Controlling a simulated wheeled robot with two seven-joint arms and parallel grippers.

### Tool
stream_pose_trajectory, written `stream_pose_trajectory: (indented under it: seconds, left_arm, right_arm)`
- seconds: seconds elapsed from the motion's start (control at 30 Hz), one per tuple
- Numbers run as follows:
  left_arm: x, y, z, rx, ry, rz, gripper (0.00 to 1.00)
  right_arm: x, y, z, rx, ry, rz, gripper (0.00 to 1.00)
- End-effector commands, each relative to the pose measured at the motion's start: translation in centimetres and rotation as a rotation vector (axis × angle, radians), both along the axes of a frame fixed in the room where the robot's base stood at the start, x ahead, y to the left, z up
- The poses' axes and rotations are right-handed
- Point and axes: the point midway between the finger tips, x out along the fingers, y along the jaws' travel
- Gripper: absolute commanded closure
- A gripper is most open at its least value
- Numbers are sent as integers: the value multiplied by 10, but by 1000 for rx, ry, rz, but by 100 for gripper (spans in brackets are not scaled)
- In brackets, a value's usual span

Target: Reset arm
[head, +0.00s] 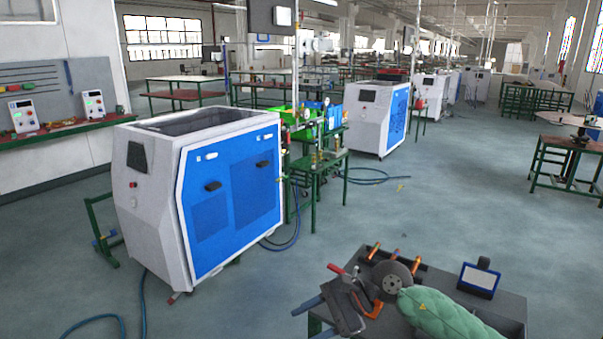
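Neither of my grippers shows in the head view, and I cannot see either of my arms. A large white and blue machine (232,200), perhaps the gas generator, stands on the floor left of centre. Its blue front doors are shut. A small dark panel (137,156) is on its white left side.
A dark work table (512,312) at the bottom right holds a grinder disc (391,276), a green bundle (443,314), a blue-framed device (479,278) and red-handled tools. Blue hoses (283,244) lie near the machine. The floor (430,215) right of centre is mostly open.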

Motion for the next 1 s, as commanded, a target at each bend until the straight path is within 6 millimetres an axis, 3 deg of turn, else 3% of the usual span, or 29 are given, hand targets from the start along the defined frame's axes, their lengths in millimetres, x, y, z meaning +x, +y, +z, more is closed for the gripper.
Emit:
stream_pose_trajectory:
  seconds: [0.1, 0.27, 0.4, 0.57, 0.77, 0.87, 1.0]
  left_arm:
    - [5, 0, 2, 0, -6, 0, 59]
    - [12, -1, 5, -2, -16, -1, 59]
    - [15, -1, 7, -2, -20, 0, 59]
    - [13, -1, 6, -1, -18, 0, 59]
    - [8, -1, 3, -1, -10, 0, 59]
    - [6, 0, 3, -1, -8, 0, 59]
    - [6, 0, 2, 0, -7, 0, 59]
  right_arm:
    - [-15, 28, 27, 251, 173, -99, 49]
    - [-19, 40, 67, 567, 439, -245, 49]
    - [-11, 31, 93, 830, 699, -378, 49]
    - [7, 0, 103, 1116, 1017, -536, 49]
    - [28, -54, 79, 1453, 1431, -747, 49]
    - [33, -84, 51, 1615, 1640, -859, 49]
    - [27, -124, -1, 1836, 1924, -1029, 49]
